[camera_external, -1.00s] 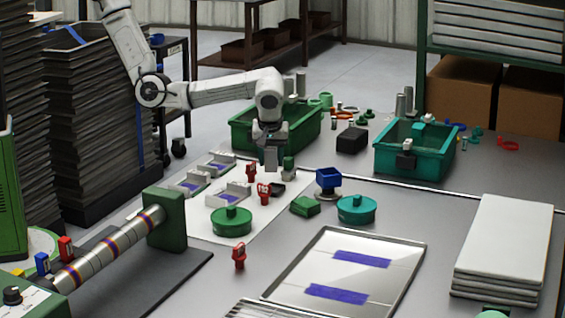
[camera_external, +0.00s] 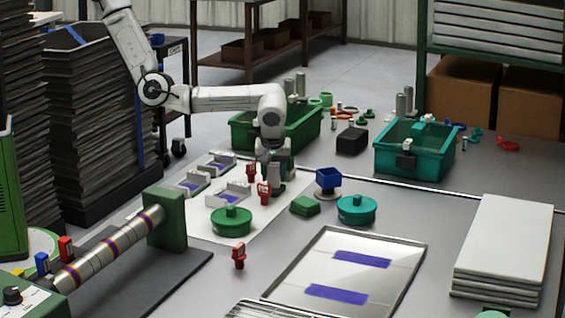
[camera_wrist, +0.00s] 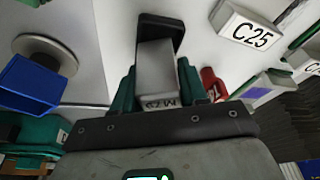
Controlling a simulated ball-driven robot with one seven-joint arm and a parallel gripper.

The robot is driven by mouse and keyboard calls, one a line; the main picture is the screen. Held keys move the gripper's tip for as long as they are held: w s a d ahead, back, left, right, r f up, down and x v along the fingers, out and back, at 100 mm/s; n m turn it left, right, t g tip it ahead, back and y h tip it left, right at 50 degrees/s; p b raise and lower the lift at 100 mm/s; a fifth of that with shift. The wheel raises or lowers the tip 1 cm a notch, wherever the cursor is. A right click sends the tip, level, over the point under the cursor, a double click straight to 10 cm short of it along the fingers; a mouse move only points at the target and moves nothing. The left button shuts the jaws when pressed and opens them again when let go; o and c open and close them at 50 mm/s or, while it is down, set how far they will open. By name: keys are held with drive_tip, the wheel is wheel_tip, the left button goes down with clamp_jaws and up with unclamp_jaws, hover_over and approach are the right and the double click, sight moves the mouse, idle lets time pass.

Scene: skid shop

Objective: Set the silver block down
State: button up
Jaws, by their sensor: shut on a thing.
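The silver block (camera_wrist: 157,72) is between the green fingers of my gripper (camera_wrist: 155,88) in the wrist view. My gripper is shut on it. A small black open holder (camera_wrist: 162,24) lies directly beyond the block, and its walls show around the block's far end. I cannot tell whether the block touches it. In the outside view my gripper (camera_external: 274,172) is low over the white sheet (camera_external: 262,212), behind a red clamp-like piece (camera_external: 264,194). The block and the black holder are mostly hidden there or too small to make out.
A blue cup on a round base (camera_external: 328,179) stands to the right; it also shows in the wrist view (camera_wrist: 28,84). A red piece (camera_wrist: 211,82) is close beside the fingers. Grey labelled holders (camera_external: 234,193), a green lidded pot (camera_external: 231,221) and a green bin (camera_external: 242,134) surround the spot.

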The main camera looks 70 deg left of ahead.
drive_tip(key=shift+f, duration=0.25)
drive_tip(key=o, duration=1.2)
